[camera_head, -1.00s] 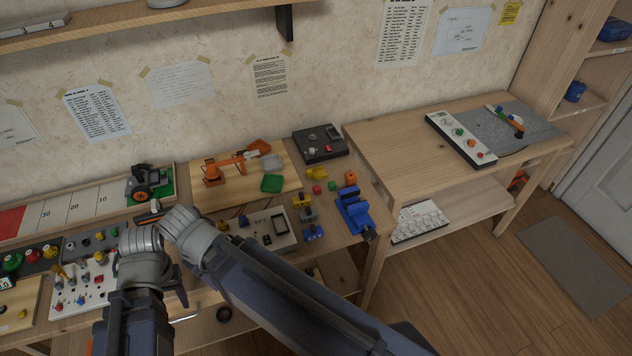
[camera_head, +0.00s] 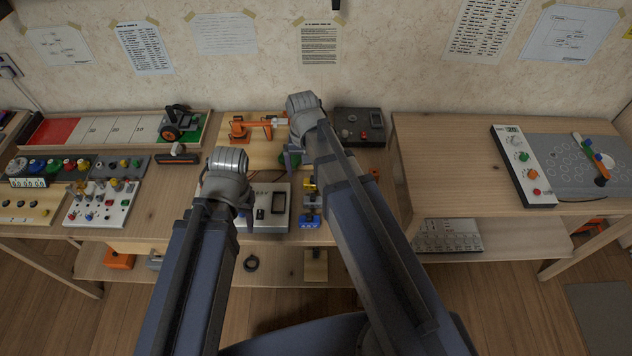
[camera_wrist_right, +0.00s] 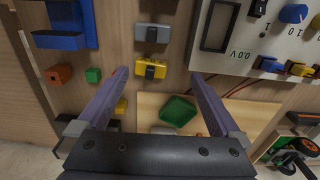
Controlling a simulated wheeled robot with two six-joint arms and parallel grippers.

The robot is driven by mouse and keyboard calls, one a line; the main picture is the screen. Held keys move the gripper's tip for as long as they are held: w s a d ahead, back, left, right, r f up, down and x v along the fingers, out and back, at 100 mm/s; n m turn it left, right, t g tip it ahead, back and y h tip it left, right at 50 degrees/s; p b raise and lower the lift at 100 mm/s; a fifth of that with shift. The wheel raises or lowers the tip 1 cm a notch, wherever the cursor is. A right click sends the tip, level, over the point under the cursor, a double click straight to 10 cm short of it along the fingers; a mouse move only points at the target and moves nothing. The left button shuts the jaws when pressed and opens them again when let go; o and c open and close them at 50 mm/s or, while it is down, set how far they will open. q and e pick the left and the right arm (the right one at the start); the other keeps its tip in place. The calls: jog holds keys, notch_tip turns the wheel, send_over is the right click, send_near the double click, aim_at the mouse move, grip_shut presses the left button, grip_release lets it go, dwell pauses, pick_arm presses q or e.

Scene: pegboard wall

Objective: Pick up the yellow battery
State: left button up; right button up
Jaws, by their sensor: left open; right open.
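A yellow block with a dark band, which looks like the yellow battery (camera_wrist_right: 151,68), lies on the workbench between the far ends of my right gripper's fingers (camera_wrist_right: 157,76) in the right wrist view. The fingers are spread and empty; contact cannot be told. In the head view the yellow battery (camera_head: 309,184) shows only partly beside my right arm. A similar grey block (camera_wrist_right: 152,33) lies next to it.
A meter panel (camera_head: 272,218) lies left of the battery. A green tray (camera_wrist_right: 178,110) sits on a wooden board, with a small orange robot arm (camera_head: 239,130) near the wall. A blue vise-like piece (camera_wrist_right: 67,20) and small orange and green blocks are close by.

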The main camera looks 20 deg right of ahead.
aim_at(313, 177)
jog(key=shift+w+d+m, duration=0.5)
jog(key=shift+w+d, duration=0.35)
jog(key=shift+d, duration=0.05)
notch_tip(313, 177, down, 3)
jog(key=b, duration=0.2)
jog(key=shift+r+b, duration=0.15)
jog(key=shift+b, duration=0.2)
jog(key=f+b, duration=0.5)
jog(key=shift+w+d+f, duration=0.1)
jog(key=shift+w+d, duration=0.05)
jog(key=shift+d, duration=0.1)
jog(key=c, duration=1.4)
jog(key=shift+r, duration=0.2)
